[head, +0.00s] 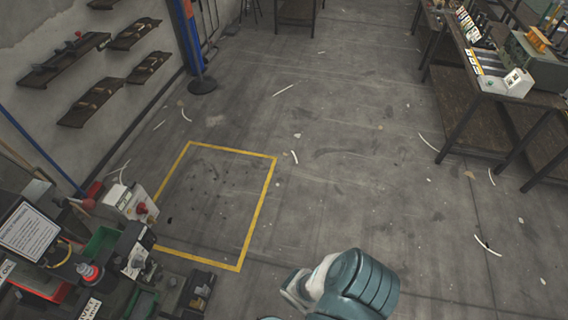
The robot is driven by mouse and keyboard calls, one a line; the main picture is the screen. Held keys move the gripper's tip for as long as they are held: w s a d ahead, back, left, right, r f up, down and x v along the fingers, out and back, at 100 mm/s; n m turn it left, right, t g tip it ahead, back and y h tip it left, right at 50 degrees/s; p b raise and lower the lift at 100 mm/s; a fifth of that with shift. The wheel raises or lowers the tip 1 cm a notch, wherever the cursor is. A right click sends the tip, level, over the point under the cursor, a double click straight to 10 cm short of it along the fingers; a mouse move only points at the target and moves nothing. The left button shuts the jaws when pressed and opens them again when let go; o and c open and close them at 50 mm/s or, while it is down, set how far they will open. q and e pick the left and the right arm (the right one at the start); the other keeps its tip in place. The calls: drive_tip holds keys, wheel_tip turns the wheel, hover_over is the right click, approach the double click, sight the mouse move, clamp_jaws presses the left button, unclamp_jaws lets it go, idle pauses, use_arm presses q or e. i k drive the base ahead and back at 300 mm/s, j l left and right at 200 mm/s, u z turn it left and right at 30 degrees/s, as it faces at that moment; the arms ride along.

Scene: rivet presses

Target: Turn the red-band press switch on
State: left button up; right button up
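A cluttered press station stands at the lower left. A dark cylindrical part with a red band (90,273) is there, beside a white printed sign (29,232). A pale box with a red knob (142,209) stands at the back of the station. I cannot tell which part is the red-band press switch, or whether any switch is on or off. Neither of my grippers is visible. A teal and white part of my own body shows at the bottom centre, over the floor.
A yellow floor outline (272,185) marks an empty square right of the station. Dark wall shelves (64,62) hang at the upper left, near a blue post (188,35). A workbench (465,95) with tools stands at the upper right. The middle floor is open, with scattered scraps.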

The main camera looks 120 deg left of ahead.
sight(141, 208)
drive_tip(key=u, duration=5.4)
